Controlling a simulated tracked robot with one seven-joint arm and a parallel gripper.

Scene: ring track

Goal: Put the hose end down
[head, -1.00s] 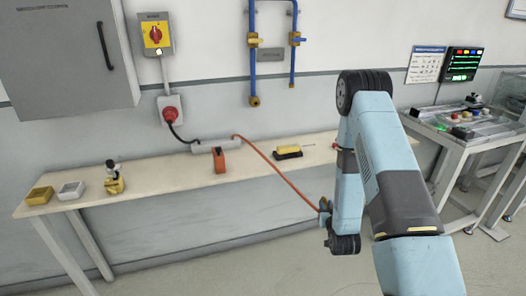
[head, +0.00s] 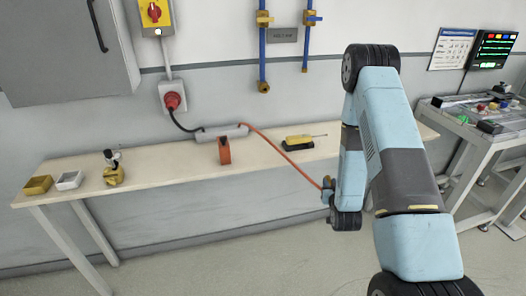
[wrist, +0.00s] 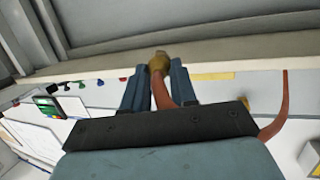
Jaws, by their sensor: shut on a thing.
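My gripper (wrist: 160,68) is shut on the orange hose's end, with one finger on each side. The hose end (wrist: 158,61) has a brass-coloured fitting that sticks out between the fingertips. In the head view my gripper (head: 327,186) is small and partly hidden by my own arm, in front of the bench's front edge. The orange hose (head: 281,152) runs from a grey block (head: 222,131) at the back of the bench down to my gripper. An orange holder (head: 224,151) stands on the bench (head: 160,168), left of the hose.
A yellow and black tool (head: 299,142) lies right of the hose. A small yellow and black device (head: 113,175), a white tray (head: 69,180) and a yellow tray (head: 38,185) stand at the left. Blue pipes (head: 262,55) hang above. Bare benchtop lies left of the holder.

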